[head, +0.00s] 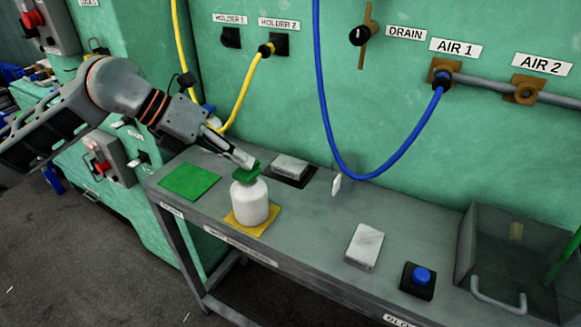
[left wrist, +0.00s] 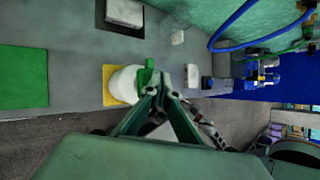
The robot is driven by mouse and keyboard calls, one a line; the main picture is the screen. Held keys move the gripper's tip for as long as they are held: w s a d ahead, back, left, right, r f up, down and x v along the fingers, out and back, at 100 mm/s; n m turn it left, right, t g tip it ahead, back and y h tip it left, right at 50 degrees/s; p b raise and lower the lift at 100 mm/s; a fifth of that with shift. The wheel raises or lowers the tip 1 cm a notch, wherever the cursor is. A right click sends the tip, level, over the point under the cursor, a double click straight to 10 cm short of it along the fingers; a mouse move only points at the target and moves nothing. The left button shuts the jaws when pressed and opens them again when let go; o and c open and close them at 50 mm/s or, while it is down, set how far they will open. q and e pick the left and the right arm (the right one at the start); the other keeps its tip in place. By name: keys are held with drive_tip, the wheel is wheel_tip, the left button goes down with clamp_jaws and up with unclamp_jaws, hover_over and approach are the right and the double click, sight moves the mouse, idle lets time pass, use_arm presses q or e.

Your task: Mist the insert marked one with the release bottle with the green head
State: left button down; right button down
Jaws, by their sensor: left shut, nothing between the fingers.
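The release bottle (head: 250,203) is white with a green head (head: 246,173) and stands upright on a yellow mat (head: 238,223). My left gripper (head: 249,163) is shut and empty, its fingertips right at the green head from above; I cannot tell whether they touch it. In the left wrist view the bottle (left wrist: 122,84) is partly hidden behind the fingers (left wrist: 162,84). One pale block (head: 290,166) lies on a dark plate behind the bottle, another (head: 364,246) on the bench to the right. No number is readable on either. My right gripper is out of view.
A green mat (head: 189,181) lies left of the bottle. A small white upright piece (head: 336,185) stands right of the dark plate. A blue button (head: 422,276) and a clear-sided box (head: 470,240) are at the right. A blue hose (head: 370,177) hangs low over the bench's back.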

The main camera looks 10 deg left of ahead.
use_arm(q)
drive_tip(key=shift+f, duration=0.1)
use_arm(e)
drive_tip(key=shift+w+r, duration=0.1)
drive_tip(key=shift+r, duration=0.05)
use_arm(q)
drive_tip(key=shift+f, duration=0.4)
idle(0.4)
drive_tip(key=shift+r, duration=0.1)
drive_tip(key=shift+r+p, duration=0.3)
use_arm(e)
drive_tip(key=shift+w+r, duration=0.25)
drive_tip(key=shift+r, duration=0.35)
